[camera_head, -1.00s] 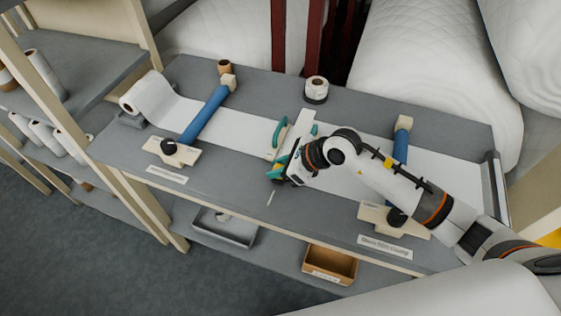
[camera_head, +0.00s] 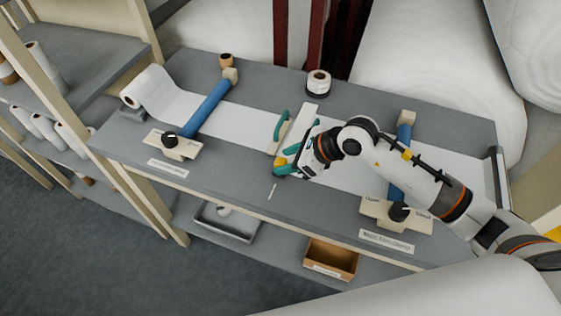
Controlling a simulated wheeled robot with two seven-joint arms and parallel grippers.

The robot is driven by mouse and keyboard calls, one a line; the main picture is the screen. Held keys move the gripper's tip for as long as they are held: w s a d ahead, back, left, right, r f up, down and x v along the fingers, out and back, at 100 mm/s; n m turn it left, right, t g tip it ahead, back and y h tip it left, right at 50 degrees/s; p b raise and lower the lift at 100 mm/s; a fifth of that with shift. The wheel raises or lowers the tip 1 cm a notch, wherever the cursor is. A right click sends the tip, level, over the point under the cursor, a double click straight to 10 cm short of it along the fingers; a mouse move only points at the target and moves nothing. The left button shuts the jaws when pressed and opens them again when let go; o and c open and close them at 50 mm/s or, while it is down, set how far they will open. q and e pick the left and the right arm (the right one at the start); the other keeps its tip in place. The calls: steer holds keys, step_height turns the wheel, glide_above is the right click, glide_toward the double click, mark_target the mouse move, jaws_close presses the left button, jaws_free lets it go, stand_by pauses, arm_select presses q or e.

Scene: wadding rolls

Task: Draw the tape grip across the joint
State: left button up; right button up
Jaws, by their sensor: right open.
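A white sheet of wadding (camera_head: 245,119) runs from a roll (camera_head: 147,90) at the left across the grey bench to the right. A pale crosswise bar (camera_head: 297,128) lies over the sheet near the middle, with a teal handle (camera_head: 281,126) along its left side. My right gripper (camera_head: 288,166) is open at the bar's near end. A teal and yellow piece (camera_head: 280,162) shows right at its fingers; I cannot tell whether it lies between them. The wrist hides part of the bar and the joint. My left gripper is not in view.
Two blue clamp bars (camera_head: 209,105) (camera_head: 404,135) cross the sheet, each with a black knob at the near end. A tape roll (camera_head: 318,83) stands at the back. A grey tray (camera_head: 226,222) and brown box (camera_head: 331,259) sit below.

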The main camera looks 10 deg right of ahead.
steer(key=b+v, duration=0.1)
steer(key=v, duration=0.8)
steer(key=shift+b, duration=0.35)
steer(key=shift+s+f, duration=0.1)
steer(key=shift+s, duration=0.05)
